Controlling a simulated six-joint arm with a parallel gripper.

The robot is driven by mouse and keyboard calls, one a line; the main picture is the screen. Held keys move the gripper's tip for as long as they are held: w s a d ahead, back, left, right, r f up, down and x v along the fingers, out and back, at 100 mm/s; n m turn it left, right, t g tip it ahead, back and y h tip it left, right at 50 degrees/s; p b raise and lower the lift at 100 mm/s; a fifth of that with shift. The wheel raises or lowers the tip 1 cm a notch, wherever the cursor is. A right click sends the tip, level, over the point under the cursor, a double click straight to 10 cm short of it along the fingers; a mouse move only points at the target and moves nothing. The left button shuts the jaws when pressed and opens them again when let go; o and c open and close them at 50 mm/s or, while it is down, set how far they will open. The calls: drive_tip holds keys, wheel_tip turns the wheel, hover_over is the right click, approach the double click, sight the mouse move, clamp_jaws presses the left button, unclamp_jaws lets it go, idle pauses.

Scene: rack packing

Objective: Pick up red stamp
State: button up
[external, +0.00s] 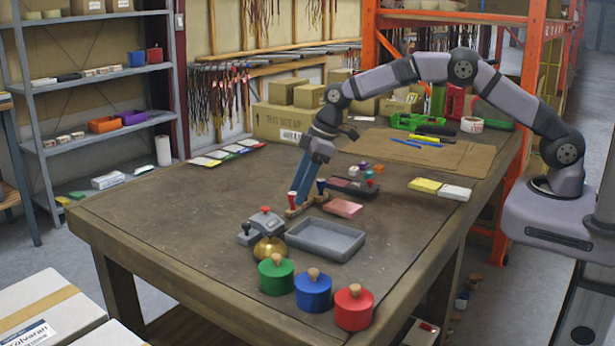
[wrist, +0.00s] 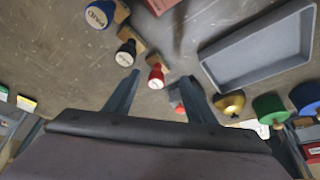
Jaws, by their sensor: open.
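The red stamp (external: 292,197) stands upright by a wooden block on the table, left of a blue stamp (external: 320,185). In the wrist view the red stamp (wrist: 156,76) shows its round, pale labelled top. My gripper (wrist: 160,78) is open, and the red stamp appears between its two fingertips there. Whether the fingers touch it cannot be told. In the external view my gripper (external: 299,203) reaches down beside the red stamp. A black stamp (wrist: 126,54) and the blue stamp (wrist: 100,14) stand in a row with it in the wrist view.
A grey tray (external: 361,241) lies to the right, with a gold bell (external: 269,250) and a grey device with a red knob (external: 262,224) nearby. Green (external: 276,278), blue (external: 313,293) and red (external: 353,311) pots line the front edge.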

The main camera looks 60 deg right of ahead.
sight(295, 194)
drive_tip(key=shift+p+x, duration=0.55)
drive_tip(key=shift+x, duration=1.5)
drive_tip(key=shift+w+r, duration=0.1)
drive_tip(key=shift+w, duration=0.1)
drive_tip(key=c, duration=1.3)
